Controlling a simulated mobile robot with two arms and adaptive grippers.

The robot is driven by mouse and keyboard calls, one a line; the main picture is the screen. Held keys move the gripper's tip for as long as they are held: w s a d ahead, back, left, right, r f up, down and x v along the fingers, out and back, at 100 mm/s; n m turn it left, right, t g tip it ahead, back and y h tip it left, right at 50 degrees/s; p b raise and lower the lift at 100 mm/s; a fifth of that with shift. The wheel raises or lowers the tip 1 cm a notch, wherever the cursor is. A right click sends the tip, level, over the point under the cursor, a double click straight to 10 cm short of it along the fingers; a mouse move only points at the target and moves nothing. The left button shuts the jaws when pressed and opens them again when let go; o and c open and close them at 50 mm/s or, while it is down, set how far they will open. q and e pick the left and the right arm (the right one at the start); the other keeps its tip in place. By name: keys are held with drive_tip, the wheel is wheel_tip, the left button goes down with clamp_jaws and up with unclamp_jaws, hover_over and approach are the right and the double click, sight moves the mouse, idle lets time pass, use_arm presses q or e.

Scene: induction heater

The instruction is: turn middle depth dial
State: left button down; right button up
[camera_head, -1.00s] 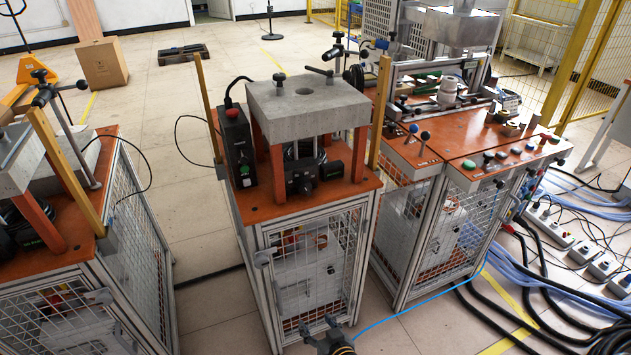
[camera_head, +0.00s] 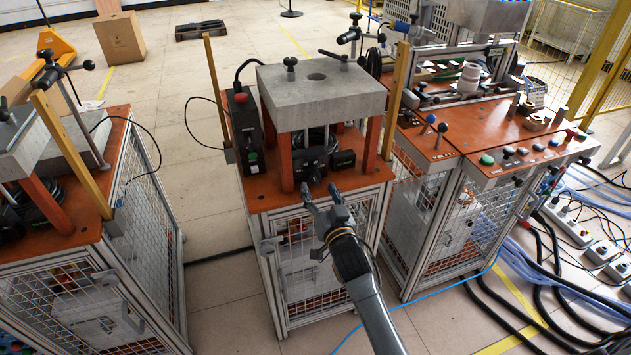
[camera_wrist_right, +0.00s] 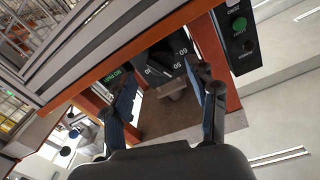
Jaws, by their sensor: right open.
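The middle station's dial (camera_head: 313,172) is a black knob on a small black box under the grey block (camera_head: 320,92). In the right wrist view the black dial (camera_wrist_right: 160,67) shows among white numbers on the dark face, beyond the fingers. My right gripper (camera_head: 321,191) is just in front of the orange table's front edge, close to the dial box. Its fingers are spread and empty, and also show in the wrist view (camera_wrist_right: 166,90). I see no contact with the dial, though exact distance is hard to tell. My left gripper is not in view.
Orange posts (camera_head: 286,160) flank the dial box. A black control box (camera_head: 247,132) with a green button stands left. The orange tabletop (camera_head: 262,188) has a front edge just behind my gripper.

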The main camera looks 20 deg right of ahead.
sight(315, 183)
drive_tip(key=shift+w, duration=1.95)
drive_tip(key=c, duration=1.2)
